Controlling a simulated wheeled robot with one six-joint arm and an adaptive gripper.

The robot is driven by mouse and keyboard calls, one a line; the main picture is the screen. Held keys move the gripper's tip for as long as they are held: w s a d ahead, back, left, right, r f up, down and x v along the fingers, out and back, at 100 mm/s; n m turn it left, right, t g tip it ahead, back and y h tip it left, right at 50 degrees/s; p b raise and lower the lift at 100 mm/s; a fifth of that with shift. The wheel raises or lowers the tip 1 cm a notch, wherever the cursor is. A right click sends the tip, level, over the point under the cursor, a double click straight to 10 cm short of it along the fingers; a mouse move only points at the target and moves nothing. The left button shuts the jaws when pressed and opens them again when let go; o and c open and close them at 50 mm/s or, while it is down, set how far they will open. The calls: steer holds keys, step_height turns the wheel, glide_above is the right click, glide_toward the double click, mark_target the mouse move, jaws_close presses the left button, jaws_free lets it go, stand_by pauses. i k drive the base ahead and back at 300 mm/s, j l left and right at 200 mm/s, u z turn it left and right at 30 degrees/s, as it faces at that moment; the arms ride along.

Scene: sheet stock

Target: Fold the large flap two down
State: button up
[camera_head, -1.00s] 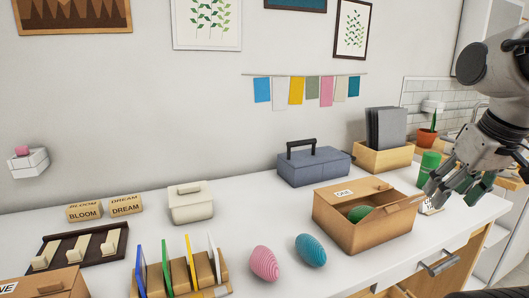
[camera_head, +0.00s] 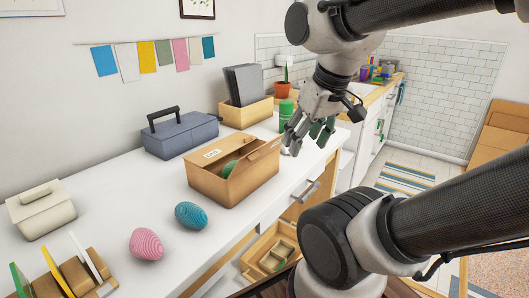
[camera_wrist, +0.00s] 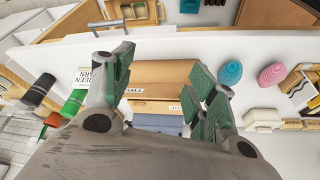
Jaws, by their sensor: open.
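The brown cardboard box (camera_head: 233,184) stands on the white counter near its front edge, with a green egg-like thing (camera_head: 229,168) inside. Its flap with a label that seems to read ONE (camera_head: 212,153) lies at the far left of the opening. The flap labelled TWO (camera_wrist: 165,72) shows between my fingers in the wrist view; its raised edge is at the box's right in the head view (camera_head: 265,149). My gripper (camera_head: 303,142) is open and empty, just right of the box and above the counter. I cannot tell whether a finger touches the flap.
A blue-grey toolbox (camera_head: 181,137) and a wooden file box (camera_head: 246,112) stand behind. A green can (camera_head: 286,110) is close behind my gripper. A teal egg (camera_head: 191,215) and a pink egg (camera_head: 146,244) lie left of the box. An open drawer (camera_head: 270,255) juts out below.

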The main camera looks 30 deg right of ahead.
mark_target(247, 160)
steer(key=k+j+u, duration=0.6)
steer(key=k+j, duration=0.2)
